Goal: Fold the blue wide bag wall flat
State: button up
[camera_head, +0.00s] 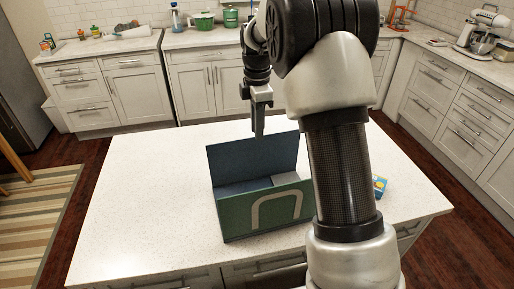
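An open bag stands on the white island top. Its blue wide wall (252,160) stands up at the back, leaning slightly. Its green wide wall (240,222) with a pale arch-shaped handle faces the front. A light grey piece (286,179) shows inside at the right; I cannot tell whether it is a side wall or contents. My gripper (259,132) points down at the blue wall's top edge, right of its middle. Its fingers look like one narrow strip, so their opening is unclear. I cannot tell whether they touch the wall. My arm hides the bag's right end.
A small blue and yellow box (379,186) lies on the island (150,200) right of my arm, partly hidden. The island top left of the bag is clear. Counters with pots and a mixer (484,35) line the far walls.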

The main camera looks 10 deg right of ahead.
aim_at(255, 159)
notch_tip(255, 159, down, 8)
jog(key=shift+c, duration=0.5)
grip_shut()
dwell(1.2)
